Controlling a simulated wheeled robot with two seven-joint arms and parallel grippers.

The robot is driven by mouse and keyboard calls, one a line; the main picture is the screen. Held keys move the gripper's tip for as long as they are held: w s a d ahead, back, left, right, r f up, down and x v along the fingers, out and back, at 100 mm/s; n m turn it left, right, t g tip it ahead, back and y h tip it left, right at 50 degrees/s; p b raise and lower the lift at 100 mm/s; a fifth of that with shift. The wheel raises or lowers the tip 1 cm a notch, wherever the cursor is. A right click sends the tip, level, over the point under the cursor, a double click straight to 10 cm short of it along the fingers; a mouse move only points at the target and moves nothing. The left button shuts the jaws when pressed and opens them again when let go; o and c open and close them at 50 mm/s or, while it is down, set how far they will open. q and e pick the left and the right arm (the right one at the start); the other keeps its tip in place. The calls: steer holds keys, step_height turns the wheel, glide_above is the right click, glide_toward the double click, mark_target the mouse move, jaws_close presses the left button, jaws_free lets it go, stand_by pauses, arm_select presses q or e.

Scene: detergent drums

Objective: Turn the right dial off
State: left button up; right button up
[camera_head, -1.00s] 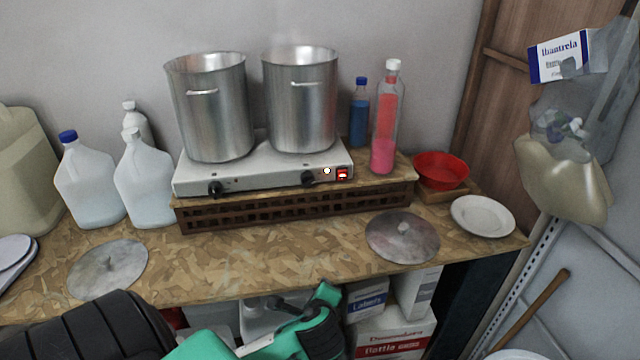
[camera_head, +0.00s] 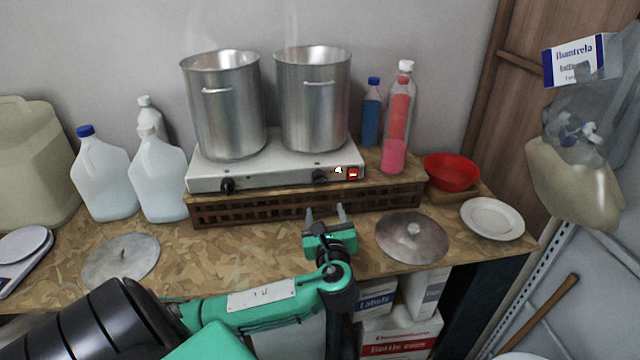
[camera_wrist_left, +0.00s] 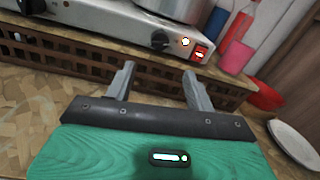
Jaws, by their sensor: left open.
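The right dial (camera_head: 320,177) is a black knob on the front panel of the white two-burner hotplate (camera_head: 270,178). A lit white light and a red switch (camera_head: 353,173) are just right of it. The left dial (camera_head: 227,186) is a similar black knob. My left gripper (camera_head: 325,212) is open and empty, in front of and below the right dial, not touching it. In the left wrist view the right dial (camera_wrist_left: 160,40) shows ahead, above the space between the open fingers (camera_wrist_left: 158,82). My right gripper is not in view.
Two steel pots (camera_head: 313,100) stand on the hotplate, which rests on a slatted wooden riser (camera_head: 290,207). A pink-red bottle (camera_head: 396,125) and red bowl (camera_head: 451,171) are to the right. Flat lids (camera_head: 412,240) lie on the chipboard counter, with bare board between them.

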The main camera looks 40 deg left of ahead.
mark_target(320, 183)
arm_select(q)
steer(key=p+x, duration=0.3)
steer(key=x, duration=0.9)
steer(key=shift+a, duration=0.2)
steer(key=c, duration=1)
steer(key=shift+o, duration=0.2)
